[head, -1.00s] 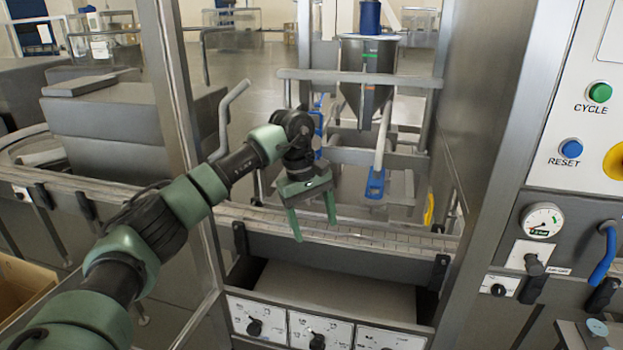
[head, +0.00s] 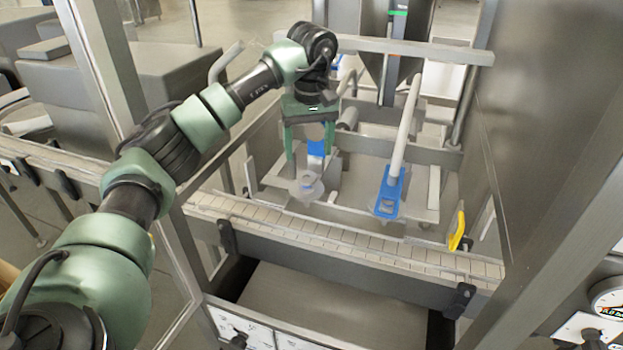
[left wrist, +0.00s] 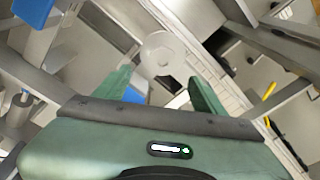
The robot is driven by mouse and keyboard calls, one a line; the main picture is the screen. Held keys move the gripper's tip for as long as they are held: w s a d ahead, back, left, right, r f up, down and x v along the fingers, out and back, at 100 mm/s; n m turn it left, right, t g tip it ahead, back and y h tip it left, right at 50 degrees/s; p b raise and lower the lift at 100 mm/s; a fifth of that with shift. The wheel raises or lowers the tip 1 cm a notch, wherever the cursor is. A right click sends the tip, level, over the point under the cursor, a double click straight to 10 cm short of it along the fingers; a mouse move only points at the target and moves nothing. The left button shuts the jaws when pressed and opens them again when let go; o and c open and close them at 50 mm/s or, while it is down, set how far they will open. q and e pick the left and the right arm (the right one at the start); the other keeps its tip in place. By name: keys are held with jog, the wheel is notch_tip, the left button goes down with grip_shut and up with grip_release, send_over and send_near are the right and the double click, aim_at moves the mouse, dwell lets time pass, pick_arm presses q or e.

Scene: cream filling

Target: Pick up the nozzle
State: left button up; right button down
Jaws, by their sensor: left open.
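A whitish, round nozzle (head: 306,187) shows in the head view just beyond the conveyor, below the fingertips of my left gripper. It also shows as a pale disc with a raised centre in the left wrist view (left wrist: 162,53). My left gripper (head: 309,156) points down with its two green fingers apart and nothing held between them. In the left wrist view the disc lies just past the fingertips, roughly centred between them (left wrist: 160,78). The exact height gap is hard to judge. My right gripper is not in view.
A blue holder (head: 388,192) with a pale tube stands right of the nozzle. Another blue part (head: 317,150) is partly hidden behind my left gripper. The conveyor (head: 340,240) runs in front; a yellow handle (head: 457,232) is at right. A metal rail (head: 420,48) crosses behind.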

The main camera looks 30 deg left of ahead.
aim_at(306, 177)
pick_arm(q)
jog(key=shift+s+f+p, duration=0.2)
jog(key=shift+f+p, duration=0.15)
jog(key=shift+f, duration=0.25)
jog(key=shift+s+f+p, duration=0.2)
jog(key=shift+f+p, duration=0.15)
jog(key=shift+f, duration=0.2)
jog(key=f+p, duration=0.1)
jog(key=f, duration=0.1)
jog(key=shift+w+a+f+p, duration=0.2)
jog(key=shift+w+f+p, duration=0.1)
jog(key=shift+p, duration=0.1)
jog(key=shift+w+a+f, duration=0.1)
jog(key=shift+w+f, duration=0.05)
jog(key=shift+f, duration=0.9)
jog(key=shift+c, duration=0.3)
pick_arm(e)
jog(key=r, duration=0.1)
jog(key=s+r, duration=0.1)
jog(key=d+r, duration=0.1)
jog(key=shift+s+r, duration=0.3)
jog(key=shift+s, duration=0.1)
pick_arm(q)
grip_shut()
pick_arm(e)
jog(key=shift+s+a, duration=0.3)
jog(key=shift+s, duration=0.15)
